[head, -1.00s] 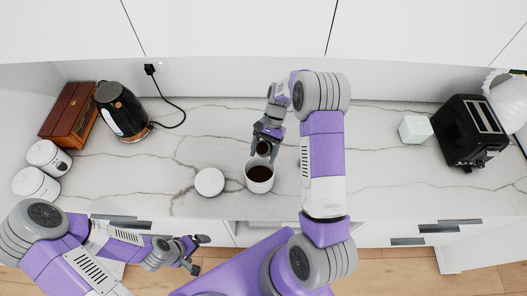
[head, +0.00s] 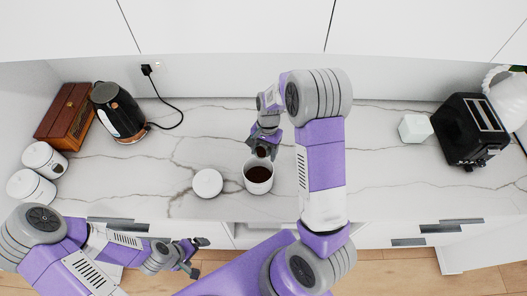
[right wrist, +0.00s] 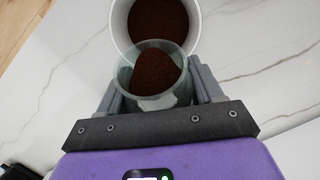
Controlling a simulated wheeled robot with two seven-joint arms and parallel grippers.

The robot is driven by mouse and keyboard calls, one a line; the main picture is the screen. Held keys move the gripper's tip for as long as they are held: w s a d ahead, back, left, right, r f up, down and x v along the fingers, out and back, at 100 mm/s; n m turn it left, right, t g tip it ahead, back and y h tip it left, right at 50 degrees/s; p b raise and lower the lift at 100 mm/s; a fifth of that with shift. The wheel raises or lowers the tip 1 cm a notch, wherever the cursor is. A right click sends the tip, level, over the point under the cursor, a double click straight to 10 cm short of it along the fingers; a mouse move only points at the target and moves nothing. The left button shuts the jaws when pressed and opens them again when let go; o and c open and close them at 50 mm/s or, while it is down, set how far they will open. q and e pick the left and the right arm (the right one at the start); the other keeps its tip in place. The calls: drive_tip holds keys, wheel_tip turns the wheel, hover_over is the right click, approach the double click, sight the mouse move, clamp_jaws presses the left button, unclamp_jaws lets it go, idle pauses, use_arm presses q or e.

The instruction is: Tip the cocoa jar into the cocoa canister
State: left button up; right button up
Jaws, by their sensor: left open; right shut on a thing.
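The white cocoa canister (head: 258,187) stands open on the counter with dark cocoa in it. It also shows at the top of the right wrist view (right wrist: 118,22). My right gripper (head: 263,143) is shut on the small clear cocoa jar (right wrist: 155,101), behind and above the canister. The jar is tilted with its mouth towards the canister's rim, and brown cocoa shows inside it. I cannot tell whether the jar touches the rim or whether cocoa is falling. My left gripper (head: 201,256) is open and empty, low in front of the counter edge.
A white round lid (head: 208,183) lies just left of the canister. Two white canisters (head: 38,172), a wooden box (head: 63,113) and a black kettle (head: 119,113) stand at left. A pale block (head: 415,128) and black toaster (head: 470,130) stand at right.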

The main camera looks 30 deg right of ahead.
drive_tip(key=shift+w+d+r+t+h+p, duration=0.1)
drive_tip(key=shift+r+t+h+p, duration=0.4)
drive_tip(key=shift+h, duration=0.4)
drive_tip(key=shift+w+d+r+t+h+p, duration=0.1)
drive_tip(key=shift+r+t+h+p, duration=0.25)
drive_tip(key=shift+t+h+p, duration=0.55)
drive_tip(key=shift+r, duration=0.2)
drive_tip(key=shift+r+h+p, duration=0.2)
drive_tip(key=shift+h+p, duration=0.3)
drive_tip(key=shift+p, duration=0.45)
idle(1.3)
drive_tip(key=shift+r+t+h, duration=0.35)
drive_tip(key=shift+t+h, duration=0.2)
drive_tip(key=shift+h, duration=0.15)
drive_tip(key=shift+r+t+h, duration=0.3)
drive_tip(key=shift+t+h, duration=0.25)
drive_tip(key=shift+h, duration=0.15)
idle(2.3)
